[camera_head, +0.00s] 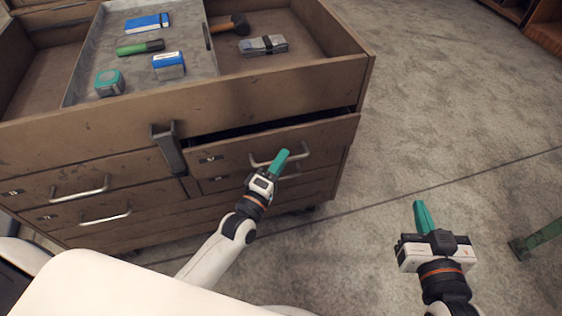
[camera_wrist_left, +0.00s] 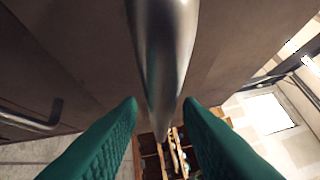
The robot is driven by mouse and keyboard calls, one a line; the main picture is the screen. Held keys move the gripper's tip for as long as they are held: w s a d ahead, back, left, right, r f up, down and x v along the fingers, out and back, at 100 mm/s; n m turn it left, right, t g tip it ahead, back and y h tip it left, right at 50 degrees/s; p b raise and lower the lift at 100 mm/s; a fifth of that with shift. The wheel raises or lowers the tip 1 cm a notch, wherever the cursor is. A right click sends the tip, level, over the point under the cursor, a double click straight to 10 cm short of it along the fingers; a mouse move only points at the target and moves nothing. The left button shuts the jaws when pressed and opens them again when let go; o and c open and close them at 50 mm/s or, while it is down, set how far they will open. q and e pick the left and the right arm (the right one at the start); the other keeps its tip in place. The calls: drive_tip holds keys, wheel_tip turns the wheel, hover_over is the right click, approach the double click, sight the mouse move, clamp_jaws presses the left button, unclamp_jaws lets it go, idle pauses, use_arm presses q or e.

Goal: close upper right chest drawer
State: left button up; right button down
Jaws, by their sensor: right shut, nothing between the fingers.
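The brown chest's upper right drawer (camera_head: 330,135) stands slightly pulled out, with a dark gap above its front. Its curved metal handle (camera_head: 301,152) is partly covered by my left gripper (camera_head: 282,157). In the left wrist view the green fingers (camera_wrist_left: 160,105) are apart, with a shiny metal handle bar (camera_wrist_left: 163,50) running between them. I cannot tell whether the fingers touch it. My right gripper (camera_head: 421,212) is shut and empty, over the floor right of the chest.
The chest's open top section (camera_head: 270,97) holds a grey tray with several small items, a hammer and a grey tool (camera_head: 263,45). A dark bracket (camera_head: 168,148) hangs on its front. Left drawers have metal handles (camera_head: 80,190). A green leg (camera_head: 540,236) stands at right; floor between is clear.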

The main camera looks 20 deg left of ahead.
sight(278, 148)
use_arm(q)
drive_tip(key=shift+w+r, duration=0.1)
drive_tip(key=shift+w, duration=0.2)
use_arm(e)
drive_tip(key=shift+r, duration=0.25)
use_arm(q)
clamp_jaws()
drive_tip(key=w+a, duration=0.1)
drive_tip(key=w, duration=0.2)
drive_tip(key=shift+a, duration=0.4)
drive_tip(key=shift+w+a, duration=0.1)
drive_tip(key=shift+a, duration=0.05)
unclamp_jaws()
use_arm(e)
drive_tip(key=shift+w+a+r+t, duration=0.25)
drive_tip(key=shift+r+t, duration=0.35)
drive_tip(key=shift+r, duration=0.05)
